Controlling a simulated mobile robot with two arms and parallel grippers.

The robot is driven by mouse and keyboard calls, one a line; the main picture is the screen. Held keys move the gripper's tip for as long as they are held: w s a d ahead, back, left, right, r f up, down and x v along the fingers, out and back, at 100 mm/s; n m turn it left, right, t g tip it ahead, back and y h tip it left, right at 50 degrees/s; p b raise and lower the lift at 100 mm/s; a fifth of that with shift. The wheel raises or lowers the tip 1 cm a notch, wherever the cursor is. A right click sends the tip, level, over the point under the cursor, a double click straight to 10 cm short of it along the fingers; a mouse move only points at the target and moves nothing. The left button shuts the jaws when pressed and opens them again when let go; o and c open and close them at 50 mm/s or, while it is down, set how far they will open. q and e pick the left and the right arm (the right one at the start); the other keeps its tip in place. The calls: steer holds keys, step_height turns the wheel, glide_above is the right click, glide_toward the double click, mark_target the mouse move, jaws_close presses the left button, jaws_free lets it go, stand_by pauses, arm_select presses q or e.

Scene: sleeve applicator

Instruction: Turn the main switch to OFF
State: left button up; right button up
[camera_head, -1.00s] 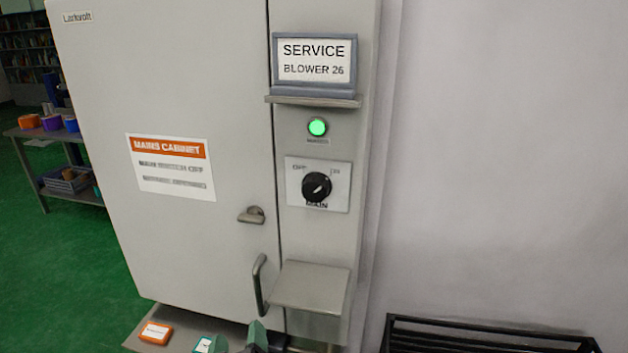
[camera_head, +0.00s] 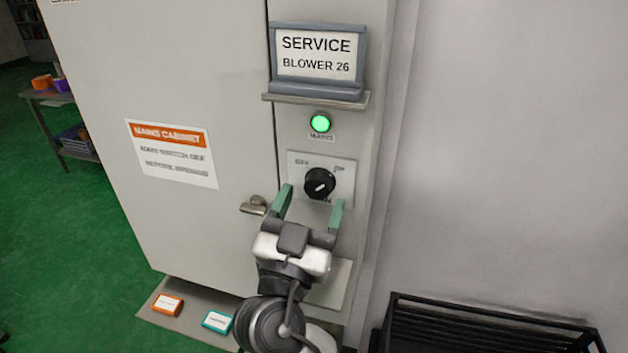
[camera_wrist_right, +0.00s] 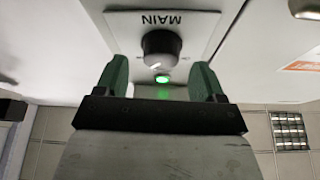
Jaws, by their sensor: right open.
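The main switch is a round black knob (camera_head: 320,183) on a pale plate (camera_head: 346,172) on the grey cabinet's right strip. A white mark on the knob appears to lean towards the ON side at upper right; the lettering is blurred. My right gripper (camera_head: 311,198) is open and empty, its green fingers just below and in front of the knob. In the right wrist view the knob (camera_wrist_right: 160,45) shows beyond and between the open fingertips (camera_wrist_right: 160,72), apparently untouched. The green lamp (camera_head: 320,123) above the switch is lit. My left gripper is not in view.
A ledge with a "SERVICE BLOWER 26" sign (camera_head: 317,55) sits above the lamp. A door handle (camera_head: 254,206) is left of the gripper. Orange (camera_head: 167,304) and teal (camera_head: 217,321) tags lie below. A black rack (camera_head: 480,325) stands at right.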

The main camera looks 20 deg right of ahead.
steer(key=shift+x, duration=0.75)
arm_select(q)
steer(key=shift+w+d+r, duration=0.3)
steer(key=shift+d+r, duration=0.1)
arm_select(e)
steer(key=shift+r, duration=0.1)
steer(key=c, duration=0.9)
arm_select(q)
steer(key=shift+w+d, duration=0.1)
